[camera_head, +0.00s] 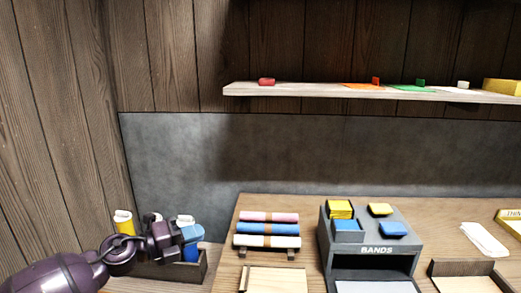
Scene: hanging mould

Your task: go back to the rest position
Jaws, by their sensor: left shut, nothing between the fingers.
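My left arm comes in from the lower left, dark purple. Its left gripper (168,240) is shut and empty. It is in front of or over a dark wooden box (200,272) at the left end of the table and partly hides it. A yellow container with a white top (124,222) stands on the left of the gripper. A blue container with a white top (190,240) stands on its right. I cannot tell whether the gripper touches either one. My right gripper is not in view.
On the wooden table (285,207) are a rack of rolls (268,228), a grey BANDS holder (375,251), shallow trays and a white cloth-like item (484,239). A shelf (310,91) with small coloured items runs along the wall above. The space between table and shelf is free.

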